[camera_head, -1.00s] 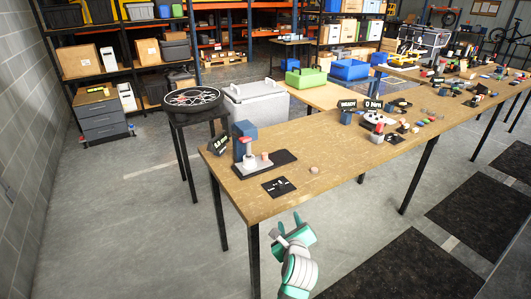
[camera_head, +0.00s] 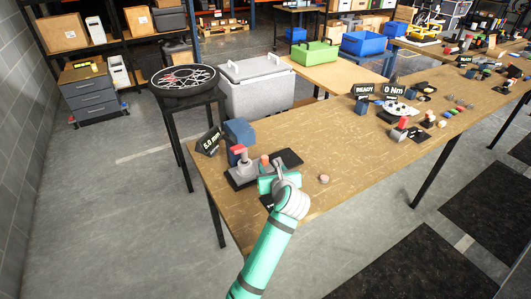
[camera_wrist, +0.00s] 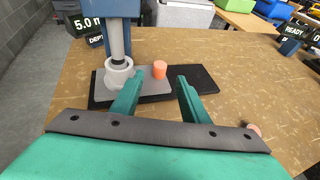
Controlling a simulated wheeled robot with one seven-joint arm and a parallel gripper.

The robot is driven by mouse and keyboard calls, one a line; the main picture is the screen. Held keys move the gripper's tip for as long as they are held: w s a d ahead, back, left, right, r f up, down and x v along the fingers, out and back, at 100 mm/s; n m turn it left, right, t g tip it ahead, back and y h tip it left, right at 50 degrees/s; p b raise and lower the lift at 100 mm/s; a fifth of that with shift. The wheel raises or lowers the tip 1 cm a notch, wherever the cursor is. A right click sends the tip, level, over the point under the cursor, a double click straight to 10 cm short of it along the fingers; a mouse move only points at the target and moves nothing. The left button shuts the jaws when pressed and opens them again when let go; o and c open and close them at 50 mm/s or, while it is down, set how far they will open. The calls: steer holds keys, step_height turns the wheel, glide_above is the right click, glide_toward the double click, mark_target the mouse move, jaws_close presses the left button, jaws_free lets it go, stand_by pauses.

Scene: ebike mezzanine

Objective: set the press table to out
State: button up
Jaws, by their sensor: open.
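The press (camera_head: 240,133) stands at the near left corner of the workbench, with a blue column, a red-topped grey part and a black base (camera_head: 290,157). In the wrist view, its grey ram (camera_wrist: 117,42) points down into a grey ring (camera_wrist: 117,76). The light grey press table (camera_wrist: 150,88) lies on the black base and carries an orange cylinder (camera_wrist: 159,69) on its right part. In the head view, my gripper (camera_head: 274,182) hides part of the press's front.
A depth display (camera_head: 209,142) reading 5.0 mm stands left of the press. A small tan round piece (camera_head: 324,179) lies on the workbench (camera_head: 345,160) to the right. Displays and coloured parts stand farther right. A wheel (camera_head: 184,79) rests on a stand behind.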

mark_target(265, 159)
steer(key=x, duration=1)
steer(key=shift+w+a, duration=0.1)
steer(key=shift+w, duration=0.15)
